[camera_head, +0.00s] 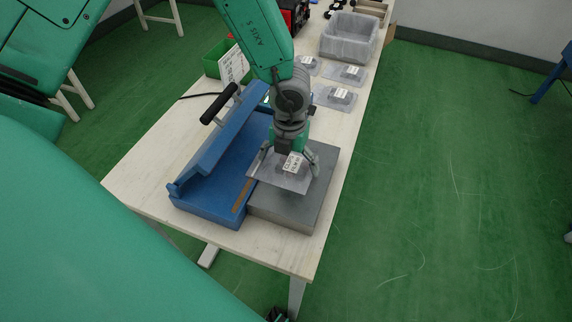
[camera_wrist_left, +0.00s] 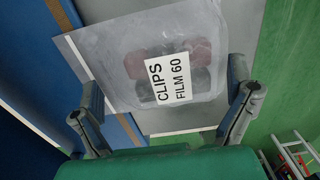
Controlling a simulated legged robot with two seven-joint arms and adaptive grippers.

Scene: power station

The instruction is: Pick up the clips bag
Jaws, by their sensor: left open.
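The clips bag (camera_head: 281,183) is a clear flat bag with dark contents and a white label. It is over the grey block (camera_head: 322,200), with its left edge reaching toward the blue sealer. In the left wrist view the bag (camera_wrist_left: 130,85) shows its label, "CLIPS FILM 60". My left gripper (camera_head: 287,170) points down over the bag, its fingers spread to either side. In the wrist view the fingers of my left gripper (camera_wrist_left: 165,95) are apart, with the bag between and beyond them. I cannot tell whether they touch it. My right gripper is not in view.
The blue sealer (camera_head: 215,165) with a black-handled raised lid stands just left of the block. Farther back on the table (camera_head: 150,170) are several labelled bags (camera_head: 335,97), a green bin (camera_head: 213,60) and a clear bin (camera_head: 349,38). Open green floor lies right.

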